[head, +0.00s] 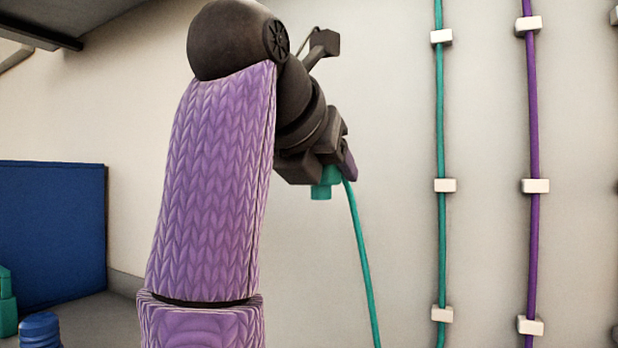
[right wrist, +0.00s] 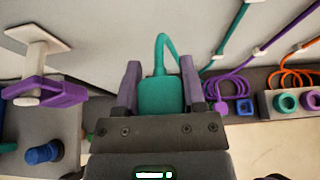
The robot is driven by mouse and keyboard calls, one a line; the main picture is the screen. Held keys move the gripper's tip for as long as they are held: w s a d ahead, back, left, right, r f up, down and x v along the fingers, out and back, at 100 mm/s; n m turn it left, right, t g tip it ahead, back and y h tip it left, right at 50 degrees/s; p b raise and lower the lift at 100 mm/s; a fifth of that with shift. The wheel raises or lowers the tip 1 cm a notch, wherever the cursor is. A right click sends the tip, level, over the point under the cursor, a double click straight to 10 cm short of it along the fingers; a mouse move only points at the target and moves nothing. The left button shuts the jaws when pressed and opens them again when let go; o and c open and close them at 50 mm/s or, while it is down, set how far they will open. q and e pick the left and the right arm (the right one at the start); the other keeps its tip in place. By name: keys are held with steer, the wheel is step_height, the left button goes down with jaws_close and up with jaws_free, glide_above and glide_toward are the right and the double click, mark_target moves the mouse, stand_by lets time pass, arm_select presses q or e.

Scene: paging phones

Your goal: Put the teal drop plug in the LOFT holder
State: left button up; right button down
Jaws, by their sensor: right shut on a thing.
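The teal drop plug (right wrist: 160,96) sits between the two purple fingers of my right gripper (right wrist: 160,84), which is shut on it. In the head view the same plug (head: 322,188) shows below my right gripper (head: 336,172), held up in front of the pale wall. Its teal cable (head: 361,255) hangs down from it. A purple forked holder (right wrist: 45,92) on a white mount stands at the left of the right wrist view, apart from the plug. No LOFT label is readable, so I cannot tell which holder is LOFT. My left gripper is not in view.
Teal (head: 440,120) and purple (head: 532,120) cables run down the wall in white clips. A blue panel (head: 60,235) stands at left.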

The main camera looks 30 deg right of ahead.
steer(key=s+d+b, duration=0.2)
steer(key=s+d, duration=0.6)
steer(key=s, duration=0.5)
steer(key=s+d+b, duration=0.2)
steer(key=s+d, duration=0.7)
steer(key=s, duration=0.4)
steer(key=shift+d+b, duration=0.15)
steer(key=shift+b, duration=0.25)
